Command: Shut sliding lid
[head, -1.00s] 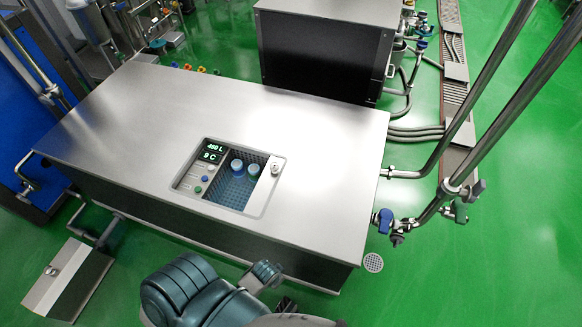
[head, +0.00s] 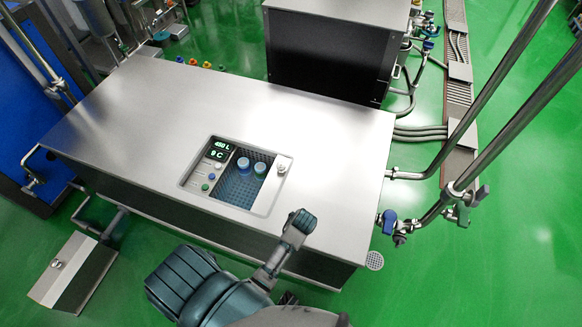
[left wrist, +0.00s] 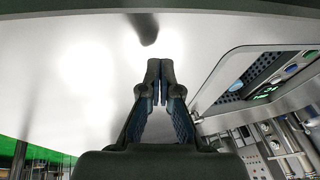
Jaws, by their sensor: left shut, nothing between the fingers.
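The sliding lid (head: 277,185) shows as a narrow pale strip with a round metal knob (head: 282,169) at the right end of the recessed opening (head: 236,204) in the steel top. The opening is uncovered, and a blue perforated interior shows. My left gripper (head: 300,222) is shut and empty, to the right of and in front of the opening, apart from the knob. In the left wrist view its fingertips (left wrist: 160,72) are together before the bright steel surface, and the opening (left wrist: 250,82) lies to the right. My right gripper is not in view.
Two round blue-capped containers (head: 252,167) stand inside the opening. A display panel (head: 217,152) with buttons is at its left. The steel top (head: 150,120) is otherwise clear. A dark cabinet (head: 325,60) stands behind; pipes and a blue-handled valve (head: 389,220) are on the right.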

